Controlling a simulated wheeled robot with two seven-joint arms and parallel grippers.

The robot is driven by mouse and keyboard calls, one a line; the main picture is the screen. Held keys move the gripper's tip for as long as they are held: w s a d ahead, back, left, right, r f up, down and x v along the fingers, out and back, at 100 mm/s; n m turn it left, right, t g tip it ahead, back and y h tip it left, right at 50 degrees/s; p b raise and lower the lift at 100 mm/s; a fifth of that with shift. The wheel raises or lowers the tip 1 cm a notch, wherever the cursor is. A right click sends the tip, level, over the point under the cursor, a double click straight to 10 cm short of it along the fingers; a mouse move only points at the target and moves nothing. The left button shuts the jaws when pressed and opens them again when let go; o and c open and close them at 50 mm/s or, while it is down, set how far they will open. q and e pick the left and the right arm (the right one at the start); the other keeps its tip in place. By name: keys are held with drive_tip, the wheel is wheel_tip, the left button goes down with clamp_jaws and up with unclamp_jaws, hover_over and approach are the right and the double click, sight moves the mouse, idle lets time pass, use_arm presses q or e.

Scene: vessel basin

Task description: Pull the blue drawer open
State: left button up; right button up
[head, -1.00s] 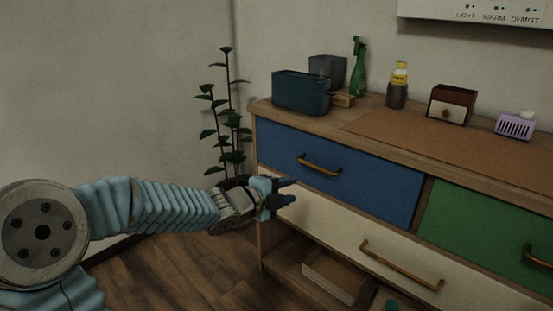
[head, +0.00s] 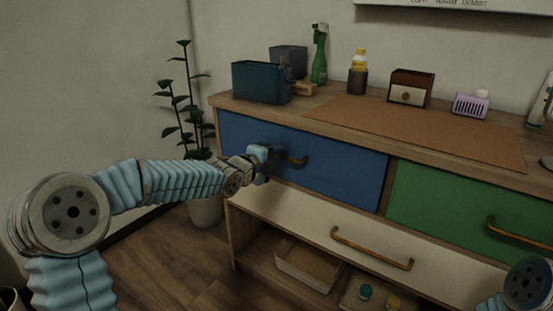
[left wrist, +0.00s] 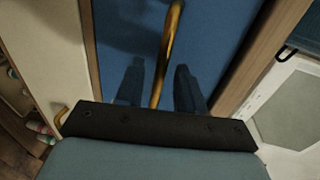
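The blue drawer (head: 340,175) is at the upper left of the wooden cabinet, its front flush with the cabinet. Its brass handle (head: 300,160) is partly hidden by my left gripper (head: 284,161). In the left wrist view the handle (left wrist: 167,50) runs between the two dark fingers of my left gripper (left wrist: 160,82), with a gap showing on both sides. The fingers are open around the handle and point at the blue front (left wrist: 215,30). My right gripper is out of view; only part of my right arm shows at the bottom right.
A green drawer (head: 445,210) is to the right and a cream drawer (head: 300,225) below. On top stand a dark blue bin (head: 261,82), a green spray bottle (head: 319,58) and a purple box (head: 470,105). A potted plant (head: 205,205) stands left of the cabinet.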

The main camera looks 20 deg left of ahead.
use_arm(q)
drive_tip(key=shift+c, duration=0.2)
clamp_jaws()
idle(0.3)
